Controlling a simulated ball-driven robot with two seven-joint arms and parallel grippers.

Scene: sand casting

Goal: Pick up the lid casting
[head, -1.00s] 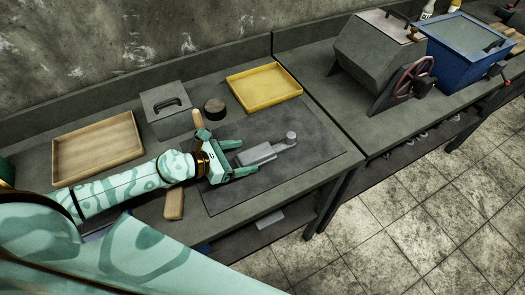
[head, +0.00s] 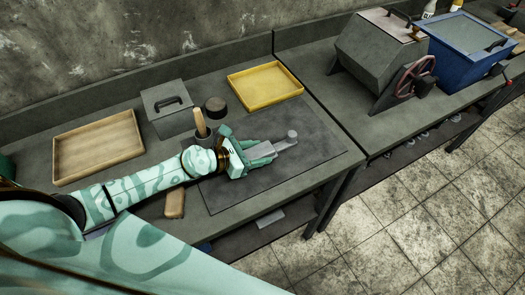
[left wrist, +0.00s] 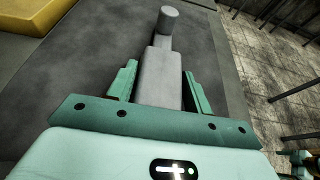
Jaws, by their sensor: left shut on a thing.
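The lid casting is a grey flat piece with a narrow neck and a round stub at its far end. It lies over the dark mat (head: 318,158) in the head view (head: 286,143), and shows in the left wrist view (left wrist: 160,75). My left gripper (head: 264,153) is shut on the lid casting, one finger on each side of its wide block; in the left wrist view its fingers (left wrist: 158,90) flank the block. The stub points away from the gripper. I cannot tell whether the casting touches the mat.
A yellow tray (head: 264,86), a dark round pot (head: 215,107), a grey lidded box (head: 168,108) and a wooden tray (head: 98,147) stand toward the back. A wooden-handled tool (head: 200,124) is close behind the left gripper. The mat's right part is clear.

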